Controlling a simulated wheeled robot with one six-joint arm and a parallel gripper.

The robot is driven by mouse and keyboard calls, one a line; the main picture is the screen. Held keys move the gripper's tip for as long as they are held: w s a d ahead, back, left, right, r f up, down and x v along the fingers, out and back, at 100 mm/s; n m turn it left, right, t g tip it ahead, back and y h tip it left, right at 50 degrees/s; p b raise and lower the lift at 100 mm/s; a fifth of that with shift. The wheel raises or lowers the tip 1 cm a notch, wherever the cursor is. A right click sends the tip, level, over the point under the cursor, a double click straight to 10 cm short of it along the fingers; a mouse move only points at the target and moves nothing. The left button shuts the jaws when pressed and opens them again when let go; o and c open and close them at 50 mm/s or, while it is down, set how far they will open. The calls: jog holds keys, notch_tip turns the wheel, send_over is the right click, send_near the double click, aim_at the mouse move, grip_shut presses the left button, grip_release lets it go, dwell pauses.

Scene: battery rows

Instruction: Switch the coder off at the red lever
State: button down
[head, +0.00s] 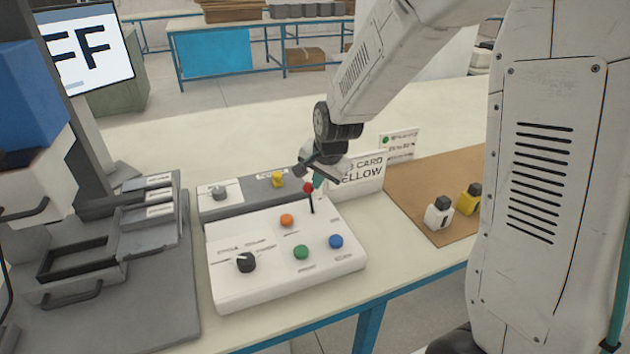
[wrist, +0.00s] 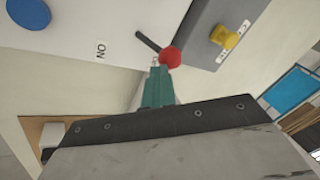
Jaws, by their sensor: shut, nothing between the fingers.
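The red lever (head: 309,188) stands at the back right of the white control box (head: 240,285), a red knob on a dark stalk. In the wrist view the red knob (wrist: 170,57) is just beyond my fingertips, with the word ON printed on the box to the left of its stalk. My gripper (head: 317,185) is shut and empty, its green fingers right beside the red knob. In the wrist view the shut fingers (wrist: 158,75) seem to touch the knob or nearly so; I cannot tell which.
The box also carries orange (head: 287,220), green (head: 301,252) and blue (head: 336,241) buttons and a black dial (head: 246,262). Behind it is a grey strip with a yellow knob (head: 278,179). A sign (head: 357,174) stands behind my gripper.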

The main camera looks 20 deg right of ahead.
jog(key=shift+s+a+f, duration=0.15)
jog(key=shift+s+a, duration=0.1)
jog(key=shift+s, duration=0.15)
jog(key=shift+s+r, duration=0.15)
jog(key=shift+r, duration=0.05)
jog(key=s+d+r, duration=0.2)
jog(key=r, duration=0.4)
jog(key=s+d+r, duration=0.2)
jog(key=r, duration=0.4)
jog(key=s+r+n+g, duration=0.1)
jog(key=s+n, duration=0.4)
jog(key=s, duration=0.8)
jog(key=s+a+r+n+g, duration=0.1)
jog(key=s+n, duration=0.4)
jog(key=s, duration=0.9)
jog(key=shift+s+a+r+g, duration=0.15)
jog(key=shift+a+r+g, duration=0.05)
jog(key=shift+r+g, duration=0.3)
